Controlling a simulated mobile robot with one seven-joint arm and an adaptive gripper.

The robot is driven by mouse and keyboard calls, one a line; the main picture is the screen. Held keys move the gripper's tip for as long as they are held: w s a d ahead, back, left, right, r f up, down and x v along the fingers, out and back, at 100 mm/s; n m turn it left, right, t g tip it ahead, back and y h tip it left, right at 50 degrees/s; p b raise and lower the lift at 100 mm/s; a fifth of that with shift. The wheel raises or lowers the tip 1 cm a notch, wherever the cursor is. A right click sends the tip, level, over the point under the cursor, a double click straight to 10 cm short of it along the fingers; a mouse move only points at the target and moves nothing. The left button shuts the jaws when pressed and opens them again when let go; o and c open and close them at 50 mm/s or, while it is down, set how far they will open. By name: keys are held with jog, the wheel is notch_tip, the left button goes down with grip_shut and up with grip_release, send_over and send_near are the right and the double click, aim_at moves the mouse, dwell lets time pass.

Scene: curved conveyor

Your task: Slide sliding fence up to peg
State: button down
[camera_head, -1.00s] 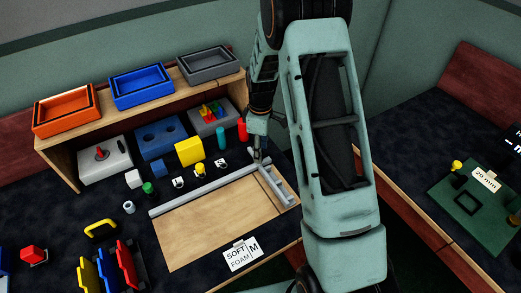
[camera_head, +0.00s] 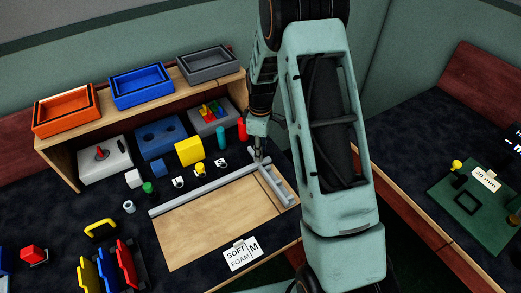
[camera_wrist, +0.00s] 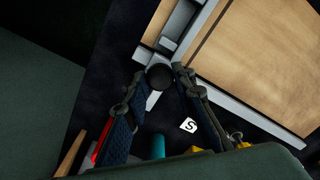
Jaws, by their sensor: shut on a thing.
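The grey sliding fence (camera_head: 275,184) lies across the right end of a wooden board, at the end of a long grey rail (camera_head: 205,189). In the wrist view the fence (camera_wrist: 177,22) and the rail (camera_wrist: 243,113) meet near the fingertips. My gripper (camera_head: 258,157) is at this corner. In the wrist view my gripper (camera_wrist: 160,76) is shut on a dark round knob (camera_wrist: 160,78), which stands at the fence's end. I cannot make out a separate peg. My fingers and arm hide part of the corner.
The wooden board (camera_head: 210,228) is bare, with a "SOFT FOAM M" card (camera_head: 241,254) at its front edge. Behind the rail stand a yellow block (camera_head: 189,151), a teal cylinder (camera_head: 221,138) and a red cylinder (camera_head: 242,130). A shelf with trays is behind.

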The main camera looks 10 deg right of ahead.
jog(key=s+a, duration=0.1)
jog(key=a, duration=0.4)
jog(key=s+a+b, duration=0.1)
jog(key=s+a, duration=0.1)
jog(key=a, duration=0.4)
jog(key=s+a+b, duration=0.1)
jog(key=s+a, duration=0.1)
jog(key=a, duration=0.3)
jog(key=shift+s+a, duration=0.2)
jog(key=shift+a, duration=0.2)
jog(key=c, duration=1.6)
grip_release()
jog(key=shift+d, duration=0.1)
notch_tip(320, 180, up, 12)
jog(key=shift+r, duration=0.1)
